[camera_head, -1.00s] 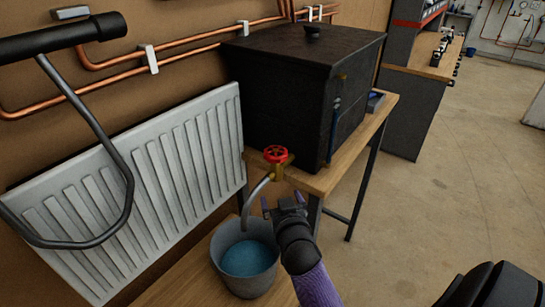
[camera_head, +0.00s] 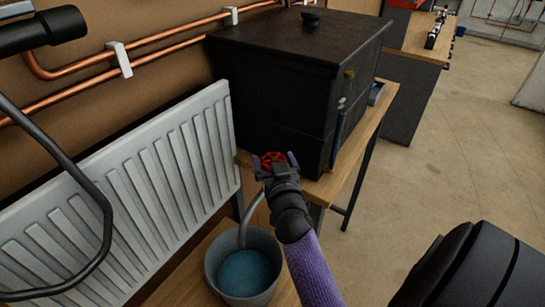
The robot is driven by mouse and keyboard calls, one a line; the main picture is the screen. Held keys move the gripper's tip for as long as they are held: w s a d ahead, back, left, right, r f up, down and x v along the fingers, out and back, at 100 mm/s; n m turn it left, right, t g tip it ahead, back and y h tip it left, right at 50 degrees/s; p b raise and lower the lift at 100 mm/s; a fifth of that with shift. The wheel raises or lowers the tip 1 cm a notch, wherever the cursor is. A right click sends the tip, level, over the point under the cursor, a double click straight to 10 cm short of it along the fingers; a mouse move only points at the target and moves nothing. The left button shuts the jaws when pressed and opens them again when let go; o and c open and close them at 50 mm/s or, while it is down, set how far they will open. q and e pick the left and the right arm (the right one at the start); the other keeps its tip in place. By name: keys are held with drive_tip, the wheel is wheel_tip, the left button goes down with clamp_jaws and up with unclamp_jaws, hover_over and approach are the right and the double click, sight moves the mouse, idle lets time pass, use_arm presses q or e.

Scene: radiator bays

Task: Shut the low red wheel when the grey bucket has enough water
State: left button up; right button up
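The red wheel (camera_head: 272,160) sits on its tap at the front corner of the bench, below the black tank (camera_head: 285,75). My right gripper (camera_head: 274,163) is at the wheel, with one finger on each side of it; the gripper hides part of the wheel and the tap body. I cannot tell whether the fingers press on the rim. A grey spout (camera_head: 250,212) curves down into the grey bucket (camera_head: 213,262). Blue water (camera_head: 245,273) lies in the bucket, its surface below the rim. My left gripper does not show.
A white radiator (camera_head: 130,185) stands against the wall at left, with copper pipes (camera_head: 170,48) above. A dark curved bar (camera_head: 95,190) crosses the left side. The bucket stands on a low wooden surface (camera_head: 185,285). Open floor (camera_head: 440,150) lies at right.

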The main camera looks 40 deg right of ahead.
drive_tip(key=shift+c, duration=1.2)
drive_tip(key=c, duration=0.6)
drive_tip(key=shift+d+r+n+t+y+p, duration=0.1)
drive_tip(key=shift+n+t+y+p, duration=0.6)
drive_tip(key=shift+n+y+p, duration=0.65)
drive_tip(key=shift+c, duration=0.2)
drive_tip(key=n+y+p, duration=0.1)
drive_tip(key=y, duration=0.2)
drive_tip(key=shift+n+t, duration=0.25)
drive_tip(key=shift+t, duration=0.05)
drive_tip(key=y, duration=0.1)
drive_tip(key=n+y, duration=0.1)
drive_tip(key=y, duration=0.1)
drive_tip(key=shift+f+n, duration=0.2)
drive_tip(key=shift+n, duration=0.1)
drive_tip(key=shift+n+y, duration=0.5)
drive_tip(key=shift+y, duration=0.15)
drive_tip(key=n+y+b, duration=0.1)
drive_tip(key=n+y, duration=0.1)
drive_tip(key=y, duration=0.1)
drive_tip(key=shift+f+b, duration=0.15)
drive_tip(key=shift+b, duration=0.25)
drive_tip(key=shift+n+g+y+b, duration=0.7)
drive_tip(key=shift+n+y+b, duration=0.2)
drive_tip(key=shift+y, duration=0.7)
